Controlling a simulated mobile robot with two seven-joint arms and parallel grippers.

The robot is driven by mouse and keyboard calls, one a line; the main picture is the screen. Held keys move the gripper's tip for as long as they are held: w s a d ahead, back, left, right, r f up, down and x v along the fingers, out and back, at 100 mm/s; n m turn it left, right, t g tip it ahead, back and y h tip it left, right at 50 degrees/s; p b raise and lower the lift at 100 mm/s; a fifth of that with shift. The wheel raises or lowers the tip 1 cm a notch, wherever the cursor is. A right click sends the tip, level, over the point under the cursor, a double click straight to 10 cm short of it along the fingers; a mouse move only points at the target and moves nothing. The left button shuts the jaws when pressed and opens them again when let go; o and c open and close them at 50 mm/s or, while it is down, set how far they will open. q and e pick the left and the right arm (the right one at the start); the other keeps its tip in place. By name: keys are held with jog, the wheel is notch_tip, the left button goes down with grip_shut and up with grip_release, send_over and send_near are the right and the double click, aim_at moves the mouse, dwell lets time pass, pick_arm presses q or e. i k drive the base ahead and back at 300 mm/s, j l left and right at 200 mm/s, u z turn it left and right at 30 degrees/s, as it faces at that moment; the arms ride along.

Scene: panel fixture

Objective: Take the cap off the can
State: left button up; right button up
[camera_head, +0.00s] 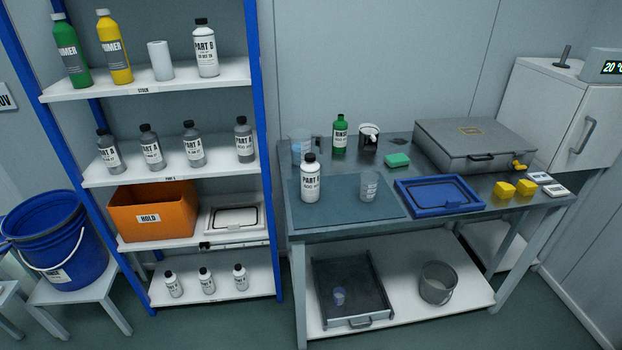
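I cannot tell for certain which of these is the can. Neither of my grippers is in view.
Shelves (150,88) with several bottles stand left.

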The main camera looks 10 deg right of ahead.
aim_at(310, 172)
jog(key=i+l+u, duration=0.1)
jog(key=l+u, duration=0.2)
jog(key=u, duration=0.15)
jog(key=l+u, duration=0.3)
jog(key=u, duration=0.15)
jog(key=l+u, duration=0.25)
jog(key=l, duration=1.6)
jog(key=i+u, duration=0.05)
